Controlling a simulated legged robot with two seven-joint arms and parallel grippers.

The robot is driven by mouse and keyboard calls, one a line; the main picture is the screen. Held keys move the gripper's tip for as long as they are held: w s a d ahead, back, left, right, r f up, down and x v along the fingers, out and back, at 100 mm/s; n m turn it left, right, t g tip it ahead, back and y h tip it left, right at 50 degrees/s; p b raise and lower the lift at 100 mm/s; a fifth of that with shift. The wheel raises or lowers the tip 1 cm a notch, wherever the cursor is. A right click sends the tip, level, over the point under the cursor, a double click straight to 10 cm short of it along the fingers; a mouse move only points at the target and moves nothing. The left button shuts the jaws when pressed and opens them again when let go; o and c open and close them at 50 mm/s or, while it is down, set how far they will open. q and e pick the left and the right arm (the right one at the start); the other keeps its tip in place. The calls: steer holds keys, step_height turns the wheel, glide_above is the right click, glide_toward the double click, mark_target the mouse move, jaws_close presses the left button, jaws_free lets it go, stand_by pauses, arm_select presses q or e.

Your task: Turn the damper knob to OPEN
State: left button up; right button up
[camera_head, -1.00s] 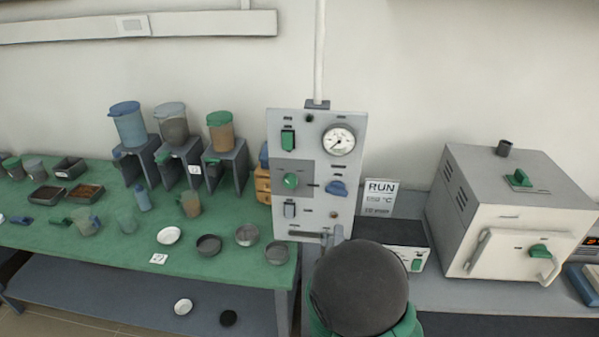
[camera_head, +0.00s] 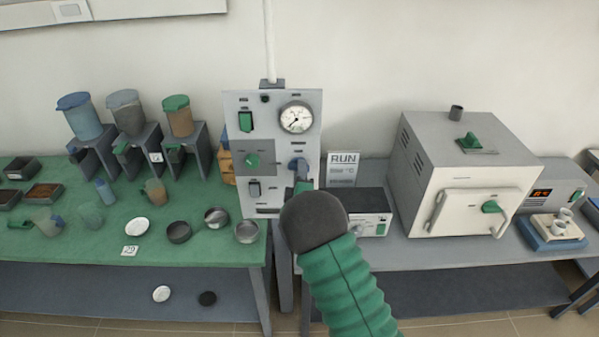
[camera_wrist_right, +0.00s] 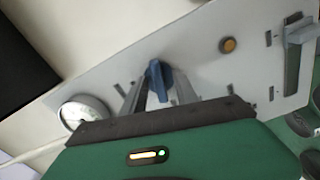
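My right gripper (camera_head: 303,184) is at the blue knob, partly hidden by my dark wrist. In the right wrist view, the blue knob (camera_wrist_right: 157,82) shows between the two grey fingers of my right gripper (camera_wrist_right: 160,88), which look apart; contact is unclear. My left gripper is not in view.
A gauge (camera_head: 296,117) sits above the blue knob. A small box (camera_head: 371,223) and RUN sign (camera_head: 343,169) are beside the panel. Jars and dishes crowd the green table (camera_head: 200,258).

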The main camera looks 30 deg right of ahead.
steer(key=shift+a, duration=0.15)
steer(key=shift+c, duration=1)
steer(key=shift+a+r, duration=0.1)
jaws_close()
